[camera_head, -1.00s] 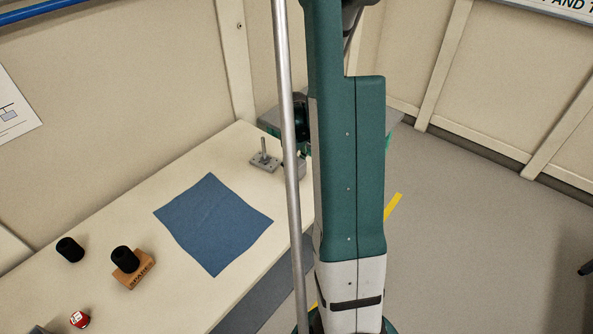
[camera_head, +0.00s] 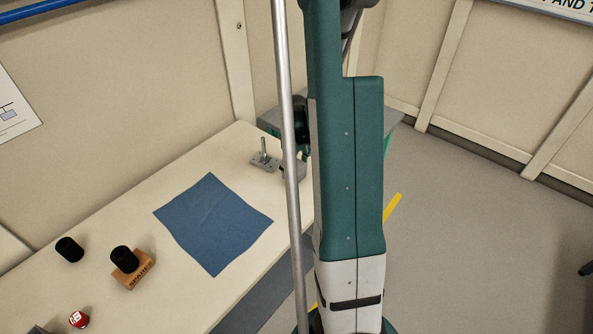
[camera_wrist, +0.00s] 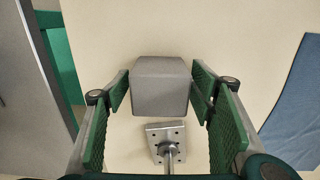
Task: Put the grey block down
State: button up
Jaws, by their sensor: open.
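The grey block (camera_wrist: 162,88) sits between the two green-padded fingers of my gripper (camera_wrist: 160,94) in the wrist view. The fingers are open, with a visible gap on the left and the right pad very close to the block's side. In the head view the grey block (camera_head: 299,170) shows partly behind a silver pole, at the far end of the cream table (camera_head: 235,150), and appears to rest on it. My gripper is mostly hidden there by my arm and the pole.
A metal plate with an upright post (camera_head: 264,160) stands close beside the block. A blue cloth (camera_head: 213,222) lies mid-table. Black cylinders (camera_head: 70,249) (camera_head: 123,258), one on a wooden block (camera_head: 135,272), and a red-and-white item (camera_head: 79,319) are at the near left.

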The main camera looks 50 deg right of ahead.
aim_at(297, 164)
jog(key=shift+r, duration=0.15)
jog(key=shift+r+p, duration=0.8)
jog(key=shift+r, duration=5.2)
jog(key=shift+w+a+r, duration=0.2)
jog(key=shift+a+r, duration=0.15)
jog(key=shift+a, duration=0.1)
jog(key=a+r+t, duration=0.1)
jog(key=a+r, duration=0.4)
jog(key=a, duration=0.3)
jog(key=w+a+r+t+h, duration=0.1)
jog(key=a+r, duration=0.4)
jog(key=a, duration=0.3)
jog(key=a+r+t, duration=0.1)
jog(key=a+r, duration=0.4)
jog(key=a, duration=0.4)
jog(key=s+a+r+t, duration=0.1)
jog(key=s+a, duration=0.2)
jog(key=a, duration=0.3)
jog(key=s+a+r+t, duration=0.1)
jog(key=s+a+r, duration=0.1)
jog(key=a, duration=0.5)
jog(key=s+a+r+t+y, duration=0.1)
jog(key=s+a+t, duration=0.1)
jog(key=s+a, duration=0.3)
jog(key=shift+a+r, duration=0.2)
jog(key=shift+a, duration=0.85)
